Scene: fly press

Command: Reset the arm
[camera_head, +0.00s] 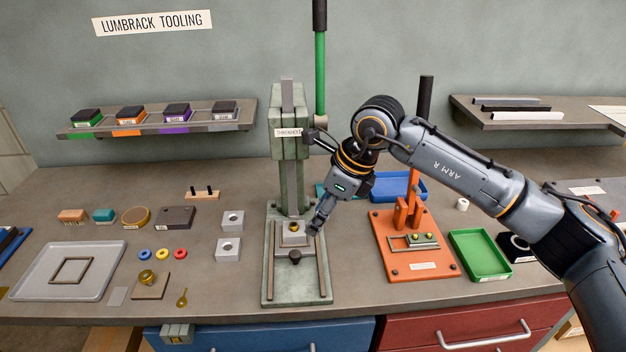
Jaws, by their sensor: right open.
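The green fly press (289,150) stands upright at the middle of the bench. Its lever (319,75), a green bar with a black end, points straight up. On the press bed a grey block (293,238) holds a small brass-coloured piece (294,226). My right gripper (316,229) reaches down from the upper right and sits just right of this block, close to it. It is open, with nothing visible in its fingers; whether it touches the block I cannot tell. My left gripper is out of view.
An orange press (412,245) with a black lever stands to the right, beside a green tray (480,255) and a blue tray (398,187). Left of the green press lie square metal blocks (228,248), coloured rings (162,254) and a grey tray (62,288).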

